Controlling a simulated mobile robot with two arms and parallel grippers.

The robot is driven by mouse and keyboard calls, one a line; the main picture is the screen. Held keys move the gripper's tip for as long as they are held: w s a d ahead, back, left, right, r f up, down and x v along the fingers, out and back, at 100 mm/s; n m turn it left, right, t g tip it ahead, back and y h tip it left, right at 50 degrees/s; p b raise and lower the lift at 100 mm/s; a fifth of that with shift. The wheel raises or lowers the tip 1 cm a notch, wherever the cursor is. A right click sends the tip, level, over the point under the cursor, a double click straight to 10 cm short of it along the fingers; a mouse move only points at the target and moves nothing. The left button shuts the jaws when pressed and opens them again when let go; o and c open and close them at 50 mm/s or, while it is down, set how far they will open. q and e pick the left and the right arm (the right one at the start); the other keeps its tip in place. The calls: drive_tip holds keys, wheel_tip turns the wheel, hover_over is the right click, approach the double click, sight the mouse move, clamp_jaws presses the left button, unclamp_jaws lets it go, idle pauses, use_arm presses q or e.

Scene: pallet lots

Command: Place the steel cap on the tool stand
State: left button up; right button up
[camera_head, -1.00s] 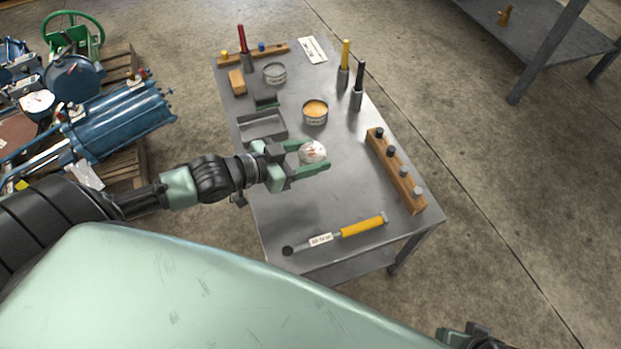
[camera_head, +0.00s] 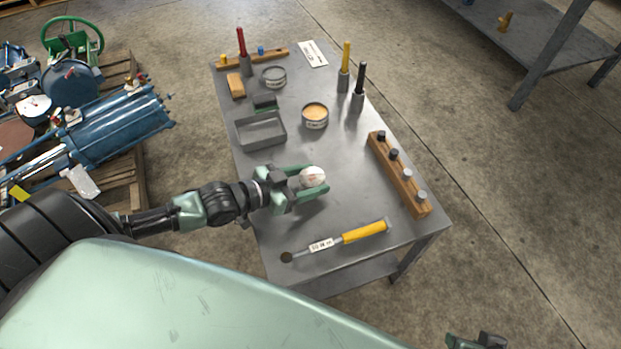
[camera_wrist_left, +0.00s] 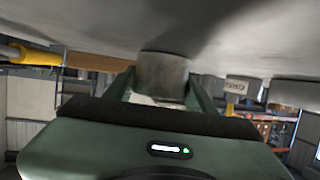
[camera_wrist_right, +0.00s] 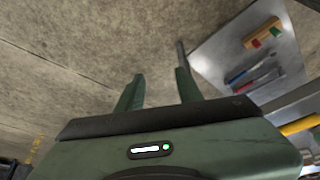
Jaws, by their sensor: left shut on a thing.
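My left gripper (camera_head: 305,188) is shut on a small round can-like thing (camera_head: 313,176) with a pale, reddish-marked top, over the near half of the steel table. In the left wrist view the held thing (camera_wrist_left: 163,75) shows a grey metallic side between the fingers. I cannot tell whether it is the steel cap. A wooden bar (camera_head: 408,186) with dark knobs and a grey knob (camera_head: 421,195) lies along the table's right edge. It may be the tool stand. My right gripper (camera_wrist_right: 158,92) is open and empty, off the table's near right corner.
A yellow-handled tool (camera_head: 362,232) lies near the front edge. A grey tray (camera_head: 262,145), an orange-topped tin (camera_head: 315,117), a grey tin (camera_head: 274,83) and upright yellow (camera_head: 346,58) and black (camera_head: 361,78) handles stand further back. The table's middle is clear. A loaded pallet (camera_head: 120,180) is at left.

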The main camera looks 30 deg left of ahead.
sight(301, 183)
use_arm(q)
drive_tip(key=o, duration=1.7)
drive_tip(key=shift+f, duration=0.1)
use_arm(e)
drive_tip(key=shift+w, duration=0.15)
use_arm(q)
drive_tip(key=shift+s+a+r, duration=0.1)
drive_tip(key=shift+s+r, duration=0.05)
drive_tip(key=shift+r, duration=0.05)
drive_tip(key=p+v, duration=0.2)
drive_tip(key=v, duration=0.4)
drive_tip(key=p+v, duration=0.2)
drive_tip(key=v, duration=0.3)
drive_tip(key=shift+r, duration=0.1)
drive_tip(key=shift+s+a, duration=0.2)
use_arm(e)
drive_tip(key=shift+g, duration=0.6)
wheel_tip(301, 183, down, 6)
drive_tip(key=shift+r, duration=0.1)
use_arm(q)
drive_tip(key=shift+s, duration=0.1)
use_arm(e)
drive_tip(key=shift+s, duration=0.3)
